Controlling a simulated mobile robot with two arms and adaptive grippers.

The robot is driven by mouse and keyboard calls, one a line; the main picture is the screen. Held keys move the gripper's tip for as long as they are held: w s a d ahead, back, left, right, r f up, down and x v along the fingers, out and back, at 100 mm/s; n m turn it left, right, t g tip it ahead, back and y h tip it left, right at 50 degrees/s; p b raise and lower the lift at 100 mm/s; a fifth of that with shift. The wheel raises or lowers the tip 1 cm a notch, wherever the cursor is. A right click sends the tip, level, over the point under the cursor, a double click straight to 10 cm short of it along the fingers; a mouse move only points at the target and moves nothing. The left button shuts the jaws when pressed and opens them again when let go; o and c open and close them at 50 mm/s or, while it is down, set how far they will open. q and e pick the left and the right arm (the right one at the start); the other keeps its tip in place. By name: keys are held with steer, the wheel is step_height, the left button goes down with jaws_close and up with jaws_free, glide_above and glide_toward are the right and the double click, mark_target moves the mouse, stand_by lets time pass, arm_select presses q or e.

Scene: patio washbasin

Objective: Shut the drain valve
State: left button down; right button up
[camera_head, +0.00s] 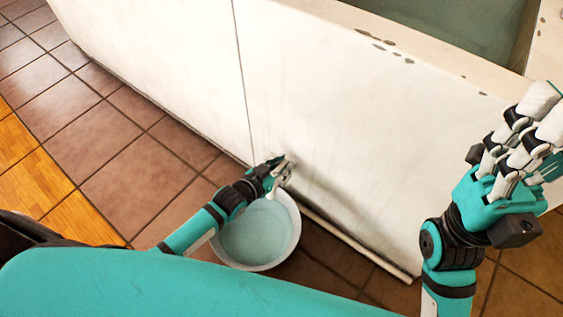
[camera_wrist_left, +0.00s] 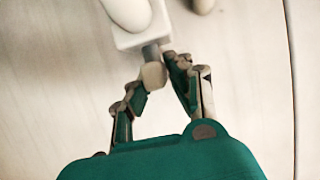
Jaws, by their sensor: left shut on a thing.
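The drain valve (camera_wrist_left: 130,35) is a pale block with a rounded white end and a short grey stem, low on the white basin wall. In the head view my left gripper (camera_head: 281,172) reaches it above the bucket and covers most of it. In the left wrist view my left gripper (camera_wrist_left: 163,72) is shut on the valve at its stem, with the fingertips on either side. The exact valve position is hard to read. My right gripper (camera_head: 535,125) is raised at the right, away from the valve, its fingers pointing up and overlapping.
A white bucket (camera_head: 293,240) with pale blue water (camera_head: 255,235) stands on the tiles below my left gripper. A white pipe or rod (camera_head: 355,244) lies along the wall's foot. The basin (camera_head: 335,110) fills the back. Tiled floor (camera_head: 100,140) is clear at the left.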

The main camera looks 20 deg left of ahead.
arm_select(q)
steer(key=shift+d+r, duration=0.1)
steer(key=c, duration=1.3)
jaws_free()
steer(key=shift+o, duration=0.2)
steer(key=shift+s, duration=0.1)
steer(key=shift+s+a, duration=0.25)
steer(key=shift+s, duration=0.05)
steer(key=v, duration=1.1)
steer(key=shift+s+r, duration=0.1)
